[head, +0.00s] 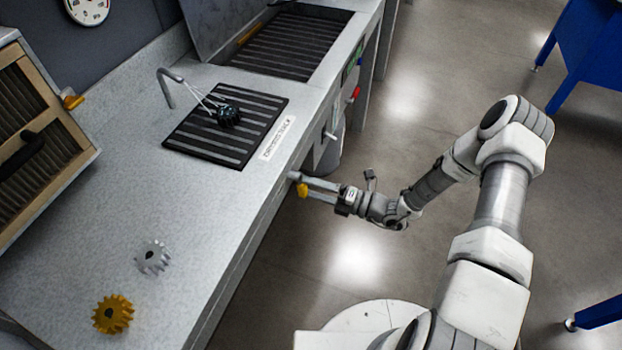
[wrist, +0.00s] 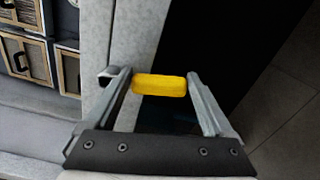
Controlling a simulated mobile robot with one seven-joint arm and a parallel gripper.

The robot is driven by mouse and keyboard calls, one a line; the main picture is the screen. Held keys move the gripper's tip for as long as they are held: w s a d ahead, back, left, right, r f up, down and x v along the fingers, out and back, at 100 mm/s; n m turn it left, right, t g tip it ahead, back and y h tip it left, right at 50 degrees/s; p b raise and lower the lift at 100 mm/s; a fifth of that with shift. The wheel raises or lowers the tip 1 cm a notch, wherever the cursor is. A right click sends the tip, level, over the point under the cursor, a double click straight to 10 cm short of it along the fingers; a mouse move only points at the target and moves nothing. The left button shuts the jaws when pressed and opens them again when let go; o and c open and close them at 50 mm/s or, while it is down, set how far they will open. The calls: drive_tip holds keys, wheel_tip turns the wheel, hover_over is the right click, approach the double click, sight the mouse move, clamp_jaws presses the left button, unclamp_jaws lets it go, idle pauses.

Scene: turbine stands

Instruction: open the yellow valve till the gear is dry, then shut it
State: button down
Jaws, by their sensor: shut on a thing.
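The yellow valve (head: 302,190) is on the front edge of the bench. My gripper (head: 302,184) is shut on its handle. In the wrist view the yellow handle (wrist: 159,84) lies crosswise between the two fingers of my gripper (wrist: 159,88). A dark, wet-looking gear (head: 228,115) sits on the black slatted drying rack (head: 185,143). Pale streaks run from the bent nozzle (head: 168,82) to this gear, so air appears to be blowing on it. I cannot tell how far the valve is turned.
A grey gear (head: 153,257) and a yellow gear (head: 113,314) lie on the bench top (head: 215,215) at the near left. A wooden-framed case (head: 88,148) stands at the left. A red knob (head: 354,93) is farther along the bench front.

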drive_tip(key=shift+s+f+m, duration=0.1)
drive_tip(key=shift+s+m, duration=0.2)
drive_tip(key=shift+m, duration=0.2)
unclamp_jaws()
drive_tip(key=v, duration=1.7)
drive_tip(key=shift+d+p, duration=0.15)
drive_tip(key=shift+p, duration=0.3)
drive_tip(key=shift+s, duration=0.15)
